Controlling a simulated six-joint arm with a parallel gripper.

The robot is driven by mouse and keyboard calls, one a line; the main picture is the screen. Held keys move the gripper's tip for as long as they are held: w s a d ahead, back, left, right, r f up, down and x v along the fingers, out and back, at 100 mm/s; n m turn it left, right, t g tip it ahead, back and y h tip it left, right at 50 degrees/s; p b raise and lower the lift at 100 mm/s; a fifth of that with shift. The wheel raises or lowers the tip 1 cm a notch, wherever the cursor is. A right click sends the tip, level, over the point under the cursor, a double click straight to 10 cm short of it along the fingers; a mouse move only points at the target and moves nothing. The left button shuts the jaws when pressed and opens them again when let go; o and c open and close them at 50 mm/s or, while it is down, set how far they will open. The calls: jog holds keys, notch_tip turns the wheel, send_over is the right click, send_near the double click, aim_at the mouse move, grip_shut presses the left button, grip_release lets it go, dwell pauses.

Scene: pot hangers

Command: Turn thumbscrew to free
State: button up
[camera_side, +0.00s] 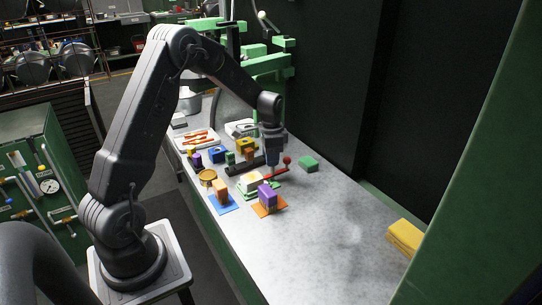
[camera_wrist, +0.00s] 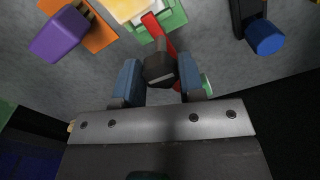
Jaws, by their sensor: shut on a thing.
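A dark grey faceted knob (camera_wrist: 159,69), which looks like the thumbscrew's head, sits between the two blue fingers of my gripper (camera_wrist: 157,82) in the wrist view. My gripper is shut on it. A red bar (camera_wrist: 150,22) runs beneath the knob toward a green base (camera_wrist: 174,17) with a cream block (camera_wrist: 125,8). In the side view my gripper (camera_side: 272,160) points down over the bench beside the red bar (camera_side: 275,175), hiding the knob. The green base with the cream block (camera_side: 252,181) lies just left of it.
A purple block (camera_side: 267,195) stands on an orange mat, and an orange block (camera_side: 220,188) on a blue mat (camera_side: 222,205). Several coloured blocks and a tray (camera_side: 197,138) lie farther back. A green block (camera_side: 308,163) lies right. The front bench (camera_side: 300,260) is mostly clear.

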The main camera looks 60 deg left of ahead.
jog(key=n, duration=0.4)
jog(key=shift+d, duration=0.1)
jog(key=n, duration=0.5)
jog(key=shift+d, duration=0.1)
jog(key=n, duration=0.4)
jog(key=shift+w+d+n, duration=0.1)
jog(key=shift+n, duration=0.2)
jog(key=n, duration=0.4)
jog(key=shift+w+n, duration=0.1)
jog(key=shift+n, duration=0.2)
jog(key=o, duration=0.9)
jog(key=shift+o, duration=0.2)
notch_tip(320, 180, up, 14)
